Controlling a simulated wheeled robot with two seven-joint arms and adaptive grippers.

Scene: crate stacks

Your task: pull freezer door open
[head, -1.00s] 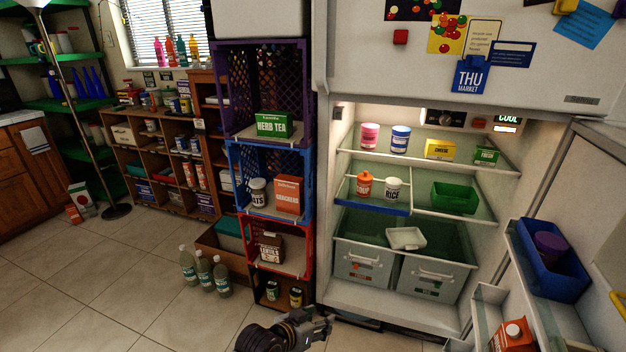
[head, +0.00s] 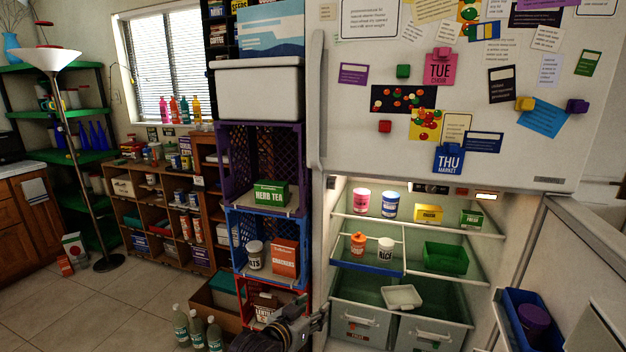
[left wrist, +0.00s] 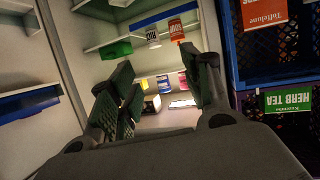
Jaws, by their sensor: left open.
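The white freezer door (head: 350,110) is the upper door of the fridge and looks shut. Notes and magnets cover its front. A long vertical handle (head: 318,100) runs along its left edge. My left gripper (head: 322,318) is low in the head view, in front of the red crate and the lower left of the open fridge compartment, well below the freezer door. In the left wrist view its two fingers (left wrist: 158,82) are apart with nothing held between them. That view looks upside down. My right gripper is not in view.
The lower fridge door (head: 570,240) stands open at the right, with a blue bin (head: 515,325) on it. Stacked crates, purple (head: 236,165), blue (head: 232,235) and red (head: 245,290), stand close left of the fridge. Bottles (head: 197,335) stand on the floor. Open floor lies at left.

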